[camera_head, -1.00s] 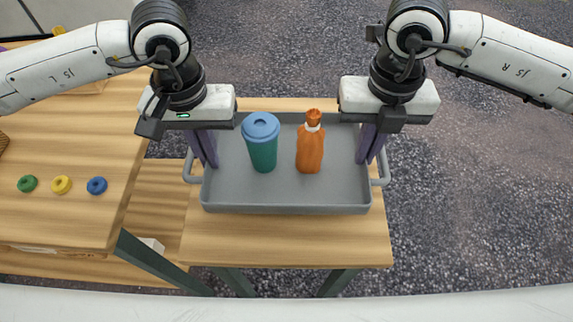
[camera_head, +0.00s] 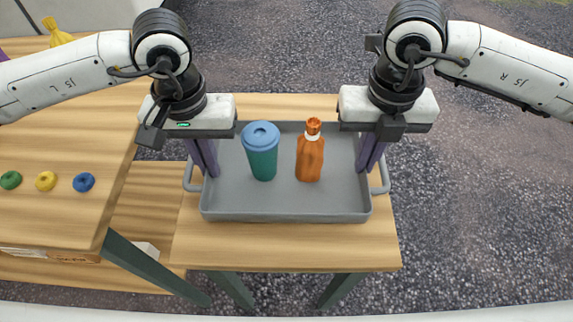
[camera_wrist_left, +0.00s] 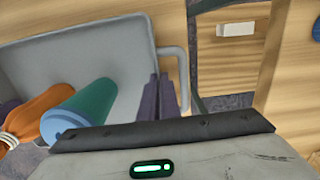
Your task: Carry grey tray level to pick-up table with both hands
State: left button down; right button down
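The grey tray (camera_head: 285,203) is level over a small wooden table (camera_head: 285,245). I cannot tell whether it touches the wood. A teal cup with a blue lid (camera_head: 263,160) and an orange bottle (camera_head: 310,160) stand upright in it. My left gripper (camera_head: 206,160) is shut on the tray's left end by the handle (camera_head: 189,175). Its purple fingers (camera_wrist_left: 158,97) are close together at the handle in the left wrist view. My right gripper (camera_head: 369,155) is shut on the tray's right end by the other handle (camera_head: 383,178). The exact contact is partly hidden by the fingers.
A white box (camera_head: 147,250) shows low between the tables. Dark ground is clear at the right.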

pick_arm(q)
jog(key=shift+f, duration=0.45)
pick_arm(e)
jog(key=shift+f, duration=0.45)
pick_arm(q)
jog(key=c, duration=2)
grip_release()
jog(key=shift+r, duration=0.15)
pick_arm(e)
jog(key=c, duration=2)
grip_release()
jog(key=shift+r, duration=0.2)
jog(key=shift+r, duration=0.15)
pick_arm(q)
notch_tip(320, 180, up, 12)
pick_arm(e)
notch_tip(320, 180, up, 12)
